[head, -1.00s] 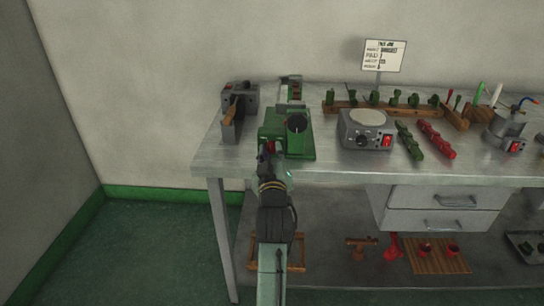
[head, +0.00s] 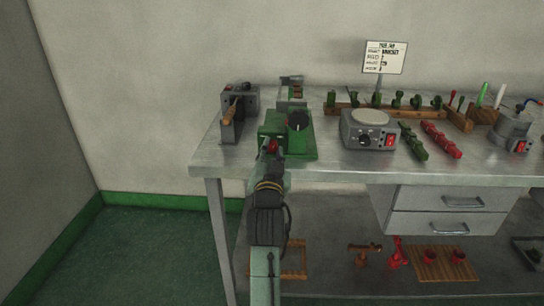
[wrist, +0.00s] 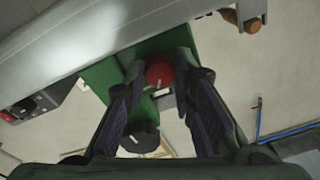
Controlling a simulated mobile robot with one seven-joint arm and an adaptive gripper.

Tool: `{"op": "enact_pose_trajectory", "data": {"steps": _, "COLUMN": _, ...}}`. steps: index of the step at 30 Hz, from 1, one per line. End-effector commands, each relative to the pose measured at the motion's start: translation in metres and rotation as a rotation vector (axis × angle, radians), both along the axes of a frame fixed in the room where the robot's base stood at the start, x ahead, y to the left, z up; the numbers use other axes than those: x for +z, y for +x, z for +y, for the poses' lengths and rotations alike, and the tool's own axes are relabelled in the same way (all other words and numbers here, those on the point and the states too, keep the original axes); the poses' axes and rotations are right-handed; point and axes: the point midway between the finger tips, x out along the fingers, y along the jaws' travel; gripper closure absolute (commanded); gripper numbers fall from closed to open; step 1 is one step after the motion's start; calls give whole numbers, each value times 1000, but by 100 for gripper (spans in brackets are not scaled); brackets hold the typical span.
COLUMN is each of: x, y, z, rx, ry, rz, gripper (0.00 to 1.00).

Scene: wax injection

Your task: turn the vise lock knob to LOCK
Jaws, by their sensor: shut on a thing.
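The green vise unit (head: 300,152) stands at the bench's front edge, left of middle in the head view. Its red knob (head: 272,146) is on the near side and shows a small white mark in the wrist view (wrist: 160,75). My gripper (head: 268,155) reaches up from the front and is shut on the red knob, with a finger on each side (wrist: 160,68). A black dial (head: 299,121) sits on top of the unit; a black round part also shows low in the wrist view (wrist: 140,138). I cannot read any LOCK lettering.
A grey device with a wooden handle (head: 233,115) stands just left of the vise. A grey hot-plate box (head: 368,138) with a red switch stands to the right. Green and red pieces lie beyond it. The bench front edge (head: 340,172) is close to my arm.

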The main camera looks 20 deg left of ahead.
Motion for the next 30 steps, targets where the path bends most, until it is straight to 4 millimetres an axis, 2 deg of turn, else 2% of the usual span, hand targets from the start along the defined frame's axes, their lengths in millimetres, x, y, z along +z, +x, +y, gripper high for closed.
{"op": "enact_pose_trajectory", "data": {"steps": 12, "x": -1, "y": 0, "z": 1, "rx": 1, "ry": 174, "rz": 51, "gripper": 100}}
{"op": "enact_pose_trajectory", "data": {"steps": 28, "x": 0, "y": 0, "z": 1, "rx": 1, "ry": 197, "rz": 58, "gripper": 100}}
{"op": "enact_pose_trajectory", "data": {"steps": 29, "x": 0, "y": 0, "z": 1, "rx": 1, "ry": 197, "rz": 58, "gripper": 76}}
{"op": "enact_pose_trajectory", "data": {"steps": 30, "x": 0, "y": 0, "z": 1, "rx": 1, "ry": 197, "rz": 58, "gripper": 74}}
